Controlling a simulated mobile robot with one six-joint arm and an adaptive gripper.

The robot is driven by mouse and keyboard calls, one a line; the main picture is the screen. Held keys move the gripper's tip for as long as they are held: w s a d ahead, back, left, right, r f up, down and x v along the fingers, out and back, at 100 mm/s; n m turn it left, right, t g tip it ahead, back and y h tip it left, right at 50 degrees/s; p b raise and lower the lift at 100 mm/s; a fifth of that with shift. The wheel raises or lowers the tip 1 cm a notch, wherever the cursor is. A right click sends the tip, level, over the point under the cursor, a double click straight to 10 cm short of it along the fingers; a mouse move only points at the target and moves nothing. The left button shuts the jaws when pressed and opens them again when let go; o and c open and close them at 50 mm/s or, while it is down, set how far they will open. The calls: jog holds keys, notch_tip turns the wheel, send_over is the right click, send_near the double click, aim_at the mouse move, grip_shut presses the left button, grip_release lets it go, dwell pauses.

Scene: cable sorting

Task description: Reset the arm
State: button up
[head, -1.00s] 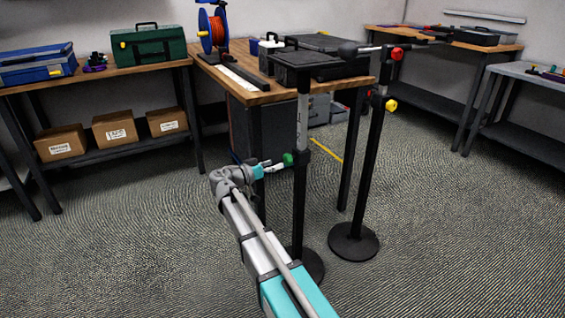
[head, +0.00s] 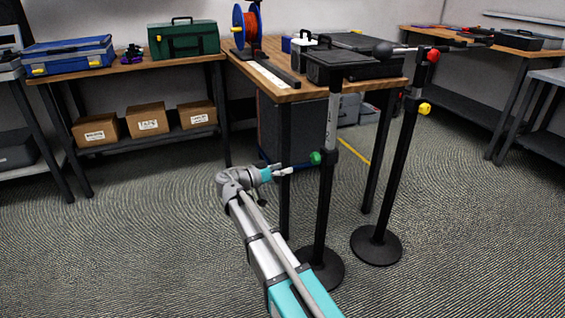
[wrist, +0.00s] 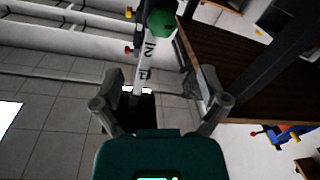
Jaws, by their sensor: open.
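My gripper (wrist: 160,98) is open in the wrist view, its two grey fingers spread apart with nothing held between them. In the head view my arm reaches forward from the bottom, and its wrist end is left of a black stand (head: 325,205). A green knob (head: 316,157) is on that stand's pole, just right of my arm's end. The green knob also shows in the wrist view (wrist: 162,23), ahead of the fingers on a pale marked pole. I cannot tell the exact gap between fingers and knob.
A second stand (head: 377,245) carries a red knob (head: 433,55) and a yellow knob (head: 424,108). Behind is a wooden workbench (head: 290,94) with a cable reel (head: 247,27) and black cases. Boxes (head: 147,119) sit under the left bench. Floor left of my arm is clear.

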jog(key=s+d+f+n+g+y+p, duration=0.45)
jog(key=s+d+f+y, duration=0.2)
jog(key=s+d, duration=0.4)
jog(key=s+f+n+g+y+p, duration=0.3)
jog(key=s+n+y+p, duration=0.15)
jog(key=s+y, duration=0.75)
notch_tip(320, 180, up, 38)
jog(key=s+h+p, duration=0.1)
jog(key=h+p, duration=0.1)
jog(key=p, duration=3.5)
jog(key=shift+s+f+p, duration=0.15)
jog(key=shift+s+p, duration=0.05)
jog(key=shift+p, duration=0.1)
